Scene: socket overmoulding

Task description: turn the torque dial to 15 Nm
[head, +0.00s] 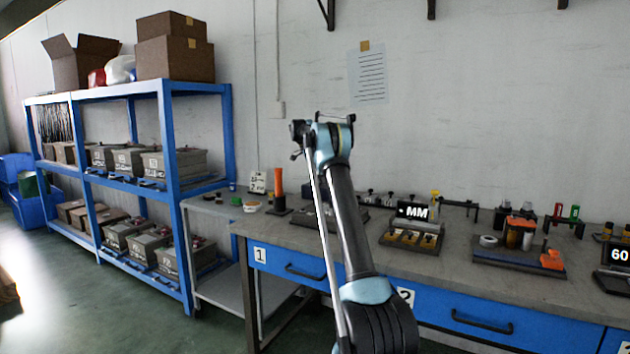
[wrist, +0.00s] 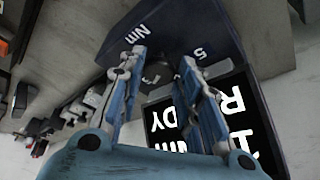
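In the wrist view, a dark device face (wrist: 165,30) carries the white marks "Nm" and "5". A lit screen (wrist: 245,115) beside it shows upside-down white text, partly covered by a finger; I read "READY" and "Nm". My gripper (wrist: 162,62) has its two blue fingers apart, with the tips at the device face. A dark shape (wrist: 155,76) with a pale mark lies between the fingers; it may be the dial. Whether the fingers touch it I cannot tell. In the head view my gripper is at the top of my raised arm, its fingers unclear.
A grey workbench (head: 455,257) with blue drawers runs to the right. It bears a display reading "MM" (head: 412,211), a tray of tools (head: 500,257) and a screen reading "60" (head: 618,255). A blue shelf (head: 175,180) with boxes stands left. Open floor lies at lower left.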

